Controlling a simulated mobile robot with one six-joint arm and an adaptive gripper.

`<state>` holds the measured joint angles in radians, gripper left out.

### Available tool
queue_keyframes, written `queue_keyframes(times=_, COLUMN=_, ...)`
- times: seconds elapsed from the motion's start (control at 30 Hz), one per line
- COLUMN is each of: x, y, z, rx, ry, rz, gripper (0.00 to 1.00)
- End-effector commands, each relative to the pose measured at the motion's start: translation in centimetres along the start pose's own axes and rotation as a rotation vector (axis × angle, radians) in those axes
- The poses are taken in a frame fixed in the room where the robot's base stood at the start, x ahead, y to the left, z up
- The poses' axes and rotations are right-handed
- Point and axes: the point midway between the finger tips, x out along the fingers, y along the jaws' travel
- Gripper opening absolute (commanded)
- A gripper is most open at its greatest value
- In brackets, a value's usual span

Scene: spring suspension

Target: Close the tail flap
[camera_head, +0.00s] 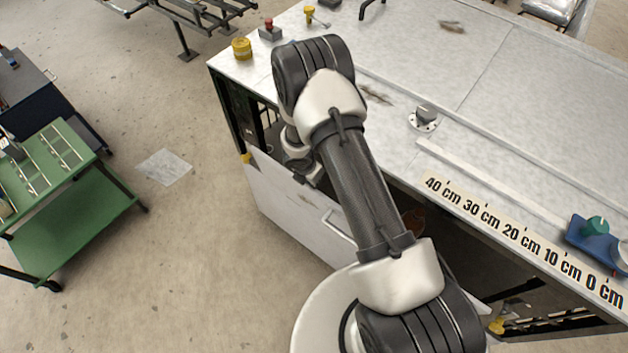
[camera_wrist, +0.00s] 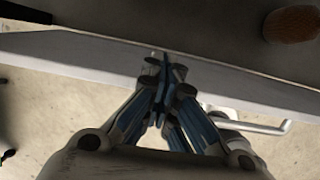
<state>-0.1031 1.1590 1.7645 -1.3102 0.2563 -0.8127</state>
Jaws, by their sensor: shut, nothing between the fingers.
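The tail flap (camera_head: 285,205) is a pale panel at the front of the workbench, standing open and tilted outward. A bar handle (camera_head: 338,225) is on its outer face. In the wrist view, the flap's edge (camera_wrist: 75,52) crosses the picture, and the handle (camera_wrist: 262,127) shows at lower right. My gripper (camera_wrist: 165,68) is shut and empty. Its fingertips overlap the flap's edge in this view; I cannot tell whether they touch it. In the head view, my arm hides part of the flap and most of the gripper.
The workbench top (camera_head: 530,100) carries a round metal fitting (camera_head: 424,118), a blue tool (camera_head: 595,240) and a yellow roll (camera_head: 242,48). A brown rounded object (camera_wrist: 290,23) lies inside, beyond the flap.

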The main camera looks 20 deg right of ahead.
Motion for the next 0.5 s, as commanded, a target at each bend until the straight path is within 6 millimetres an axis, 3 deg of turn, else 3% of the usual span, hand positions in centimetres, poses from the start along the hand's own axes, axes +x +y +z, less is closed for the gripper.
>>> queue_keyframes(times=0.23, x=0.4, y=-0.5, z=-0.5, rx=-0.001, ry=0.008, rz=-0.008, gripper=0.0)
queue_keyframes(times=0.4, x=-1.4, y=-0.4, z=-0.4, rx=-0.002, ry=0.001, rz=-0.001, gripper=0.0)
queue_keyframes(times=0.5, x=-1.9, y=-0.4, z=-2.4, rx=-0.008, ry=0.002, rz=-0.002, gripper=0.0)
